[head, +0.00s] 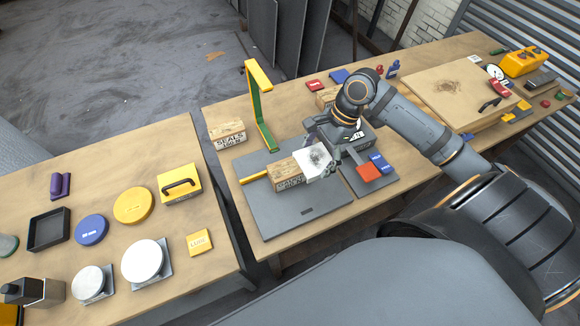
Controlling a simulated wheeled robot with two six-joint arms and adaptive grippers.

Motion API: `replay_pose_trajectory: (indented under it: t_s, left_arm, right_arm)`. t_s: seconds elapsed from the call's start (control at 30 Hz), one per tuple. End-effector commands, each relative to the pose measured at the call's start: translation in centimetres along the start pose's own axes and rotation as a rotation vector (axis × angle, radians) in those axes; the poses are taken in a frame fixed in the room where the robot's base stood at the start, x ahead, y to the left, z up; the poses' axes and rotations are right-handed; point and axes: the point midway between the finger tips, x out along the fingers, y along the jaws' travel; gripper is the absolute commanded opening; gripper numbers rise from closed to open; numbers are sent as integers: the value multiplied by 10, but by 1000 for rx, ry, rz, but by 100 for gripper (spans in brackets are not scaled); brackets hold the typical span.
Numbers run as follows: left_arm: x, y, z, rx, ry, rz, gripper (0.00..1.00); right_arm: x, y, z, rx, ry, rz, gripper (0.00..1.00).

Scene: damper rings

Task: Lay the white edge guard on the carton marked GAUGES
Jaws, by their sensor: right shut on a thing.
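My right gripper (322,146) is shut on a white piece (315,164), which looks like the white edge guard. The piece is at the right end of a brown carton (286,174) on the grey mat; I cannot tell whether it touches it. The print on this carton is too small to read surely. A carton marked SEALS (227,133) stands at the back left of the bench. Another brown carton (326,97) is partly hidden behind my right arm. My left gripper is not in view.
A yellow and green upright frame (260,105) stands on the bench behind the mat (275,214). A left table (110,200) holds discs and a tray. The mat's front is mostly clear.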

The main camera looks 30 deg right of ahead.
Motion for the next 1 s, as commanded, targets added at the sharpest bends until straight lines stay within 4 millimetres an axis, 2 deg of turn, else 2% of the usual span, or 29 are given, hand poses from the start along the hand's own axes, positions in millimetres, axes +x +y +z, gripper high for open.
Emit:
replay_pose_trajectory:
  t_s: [0.03,0.07,0.17,0.27,0.4,0.5,0.77,1.0]
  left_arm:
    - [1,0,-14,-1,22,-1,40]
    - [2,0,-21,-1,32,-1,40]
    - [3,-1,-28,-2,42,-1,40]
    - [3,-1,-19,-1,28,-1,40]
    - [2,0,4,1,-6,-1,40]
    - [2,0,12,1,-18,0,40]
    - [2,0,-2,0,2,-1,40]
    - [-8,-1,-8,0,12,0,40]
  right_arm:
    - [4,-8,2,2,-10,-6,55]
    - [7,-11,4,2,-10,-6,55]
    - [14,-24,8,2,-11,-2,55]
    - [25,-40,14,2,-10,1,55]
    - [57,-62,10,5,-7,4,55]
    - [72,-72,8,3,-2,5,55]
    - [84,-80,7,2,-1,3,55]
    - [113,-81,-5,2,2,5,55]
